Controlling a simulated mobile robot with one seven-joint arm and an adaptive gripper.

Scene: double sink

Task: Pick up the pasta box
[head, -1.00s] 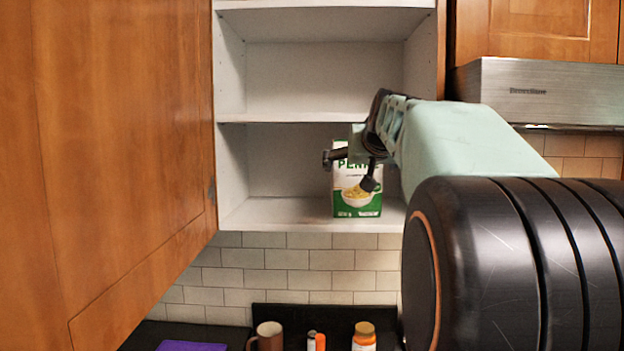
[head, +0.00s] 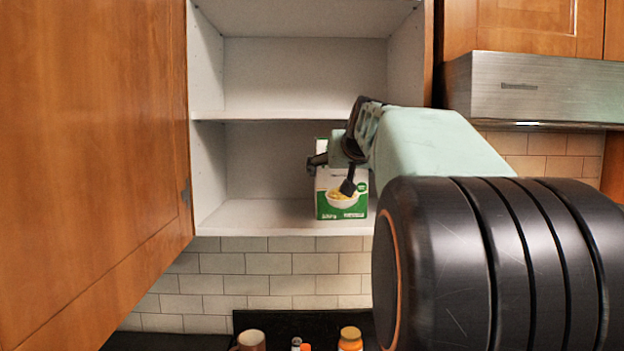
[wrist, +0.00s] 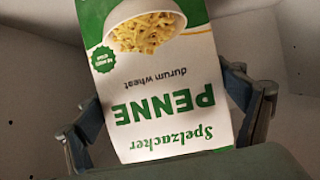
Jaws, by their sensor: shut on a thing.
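The pasta box (head: 341,206) is a white and green carton with a bowl of penne printed on it. It stands upright on the lowest visible shelf of the open cabinet, near the shelf's front right. My gripper (head: 332,174) is at its upper part and hides some of its face in the head view. In the wrist view the box (wrist: 160,75) shows upside down with the word PENNE, between the two fingers of my gripper (wrist: 168,115). The fingers are shut on its sides. Whether its base touches the shelf is hard to tell.
The cabinet shelf (head: 250,215) is otherwise empty, with another empty shelf (head: 290,116) above. An open wooden door (head: 95,150) stands at the left. A steel range hood (head: 540,90) is at the right. A mug (head: 251,341) and an orange-capped jar (head: 350,338) stand on the counter below.

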